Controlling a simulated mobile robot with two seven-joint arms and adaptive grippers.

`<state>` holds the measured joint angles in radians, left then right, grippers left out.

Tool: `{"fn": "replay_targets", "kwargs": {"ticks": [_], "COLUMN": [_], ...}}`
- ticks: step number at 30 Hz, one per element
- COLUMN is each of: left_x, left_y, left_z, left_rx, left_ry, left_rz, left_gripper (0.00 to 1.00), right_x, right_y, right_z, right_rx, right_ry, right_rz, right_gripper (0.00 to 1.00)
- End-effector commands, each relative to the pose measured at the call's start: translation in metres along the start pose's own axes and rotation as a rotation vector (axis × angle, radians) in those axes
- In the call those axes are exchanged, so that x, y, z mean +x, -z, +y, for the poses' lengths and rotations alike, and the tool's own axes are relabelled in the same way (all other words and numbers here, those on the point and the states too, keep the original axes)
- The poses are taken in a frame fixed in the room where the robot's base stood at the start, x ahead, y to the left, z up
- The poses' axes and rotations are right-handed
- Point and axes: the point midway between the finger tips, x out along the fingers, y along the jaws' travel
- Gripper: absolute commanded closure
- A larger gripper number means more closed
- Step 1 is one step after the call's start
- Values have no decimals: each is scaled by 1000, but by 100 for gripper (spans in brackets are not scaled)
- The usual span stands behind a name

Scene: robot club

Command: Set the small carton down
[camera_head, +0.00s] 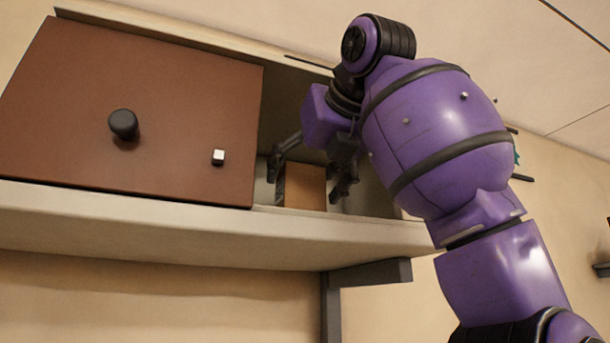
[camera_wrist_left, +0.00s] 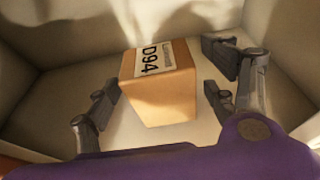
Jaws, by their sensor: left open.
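The small carton (camera_head: 305,190) is an orange-brown box inside the open part of a wall cabinet, on its floor. In the left wrist view the carton (camera_wrist_left: 168,92) shows a white label reading "D94" and stands on a pale surface. My left gripper (camera_head: 309,180) reaches into the cabinet with its fingers spread on both sides of the carton. In the left wrist view the gripper (camera_wrist_left: 160,98) is open, with visible gaps between the fingers and the carton. The carton's underside is hidden. My right gripper is not in view.
A brown door panel (camera_head: 60,110) with a black knob (camera_head: 124,124) and a small pale block (camera_head: 218,157) covers the cabinet's left part. The cabinet's base (camera_head: 180,222) rests over a dark bracket (camera_head: 370,272). Cabinet walls (camera_wrist_left: 285,60) stand close around my gripper.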

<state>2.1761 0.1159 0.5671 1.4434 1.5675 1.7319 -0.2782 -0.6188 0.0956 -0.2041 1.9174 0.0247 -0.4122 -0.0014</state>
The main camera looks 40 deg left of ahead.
Motion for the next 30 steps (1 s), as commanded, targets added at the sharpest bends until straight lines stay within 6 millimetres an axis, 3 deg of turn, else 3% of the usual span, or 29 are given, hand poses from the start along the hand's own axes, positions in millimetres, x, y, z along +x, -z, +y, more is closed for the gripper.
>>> {"fn": "replay_targets", "kwargs": {"ticks": [7, 21, 30], "left_x": [-1, -94, -121], "left_y": [-6, -5, -4], "left_z": [1, 0, 0], "left_rx": [-1, 1, 1], "left_ry": [-1, 2, 0], "left_rz": [0, -2, 0], "left_gripper": [23, 23, 23], "right_x": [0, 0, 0], "right_y": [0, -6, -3], "right_z": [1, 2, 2], "right_rx": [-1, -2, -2], "right_ry": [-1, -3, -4], "right_rz": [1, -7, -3], "right_gripper": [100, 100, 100]}}
